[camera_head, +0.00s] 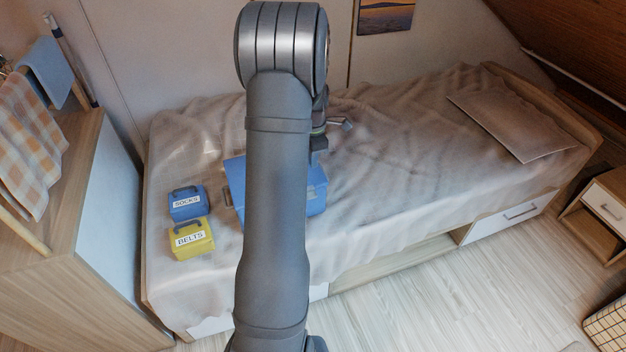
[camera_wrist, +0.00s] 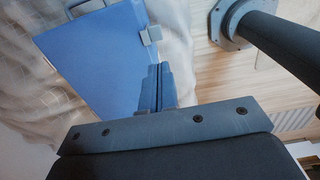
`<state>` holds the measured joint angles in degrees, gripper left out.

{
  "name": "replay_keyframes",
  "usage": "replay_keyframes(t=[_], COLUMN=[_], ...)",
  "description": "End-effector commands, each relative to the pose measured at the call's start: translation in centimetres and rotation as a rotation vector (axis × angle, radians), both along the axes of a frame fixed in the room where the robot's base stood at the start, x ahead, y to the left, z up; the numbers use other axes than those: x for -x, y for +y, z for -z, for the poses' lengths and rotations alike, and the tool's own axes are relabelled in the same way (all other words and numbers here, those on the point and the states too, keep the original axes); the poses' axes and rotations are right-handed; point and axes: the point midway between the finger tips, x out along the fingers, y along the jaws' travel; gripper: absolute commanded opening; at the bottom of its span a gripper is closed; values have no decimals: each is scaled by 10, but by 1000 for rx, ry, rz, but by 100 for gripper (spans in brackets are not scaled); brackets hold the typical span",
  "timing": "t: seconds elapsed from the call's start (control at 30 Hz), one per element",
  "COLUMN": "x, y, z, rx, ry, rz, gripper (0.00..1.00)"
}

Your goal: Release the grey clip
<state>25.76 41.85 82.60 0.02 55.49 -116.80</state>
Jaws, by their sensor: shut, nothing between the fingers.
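A blue case (camera_wrist: 95,62) lies on the bed, and part of it shows behind my arm in the head view (camera_head: 316,192). A grey clip (camera_wrist: 151,35) sits on the case's right edge in the wrist view. I cannot tell whether the clip is fastened. My gripper (camera_wrist: 160,68) is shut and empty. Its fingertips appear just below the clip in the wrist view, and I see no contact. In the head view my arm hides much of the case and the clip cannot be made out.
A blue box labelled SOCKS (camera_head: 186,205) and a yellow box labelled BELTS (camera_head: 192,240) stand left of the case on the bed (camera_head: 400,195). A pillow (camera_head: 512,120) lies at the right. A wooden cabinet (camera_head: 85,235) stands left of the bed.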

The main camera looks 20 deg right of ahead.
Motion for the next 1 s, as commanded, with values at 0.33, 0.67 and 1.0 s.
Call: replay_keyframes(t=[0.33, 0.67, 1.0], x=[1, 1, 0], y=[0, 0, 0], z=[65, 122, 136], rx=[-3, -1, 0], ry=[6, 2, 0], rz=[1, 1, 1], gripper=[0, 0, 0])
